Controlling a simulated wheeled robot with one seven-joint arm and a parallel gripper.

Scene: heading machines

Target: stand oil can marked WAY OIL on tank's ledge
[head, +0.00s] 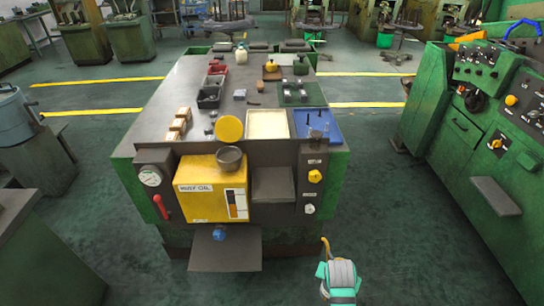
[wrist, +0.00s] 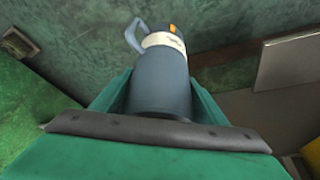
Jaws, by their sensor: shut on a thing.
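My gripper (head: 339,272) is low in front of the bench, right of the tank, in the head view. In the wrist view my gripper (wrist: 160,92) is shut on a blue-grey oil can (wrist: 158,83) between its teal fingers. The can has a cream band, an orange spot on top and a looped handle at its left; its marking is not legible. The yellow tank (head: 212,203) is on the bench front, with a label ending in OIL. A grey ledge (head: 225,255) juts out below the tank, bare and apart from the can.
A second grey shelf (head: 272,186) is right of the tank. The grey bench top (head: 180,92) carries several small cans, trays and blocks. A green machine (head: 470,150) stands at the right. A blue drum (head: 12,115) is at the left. The floor before the bench is clear.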

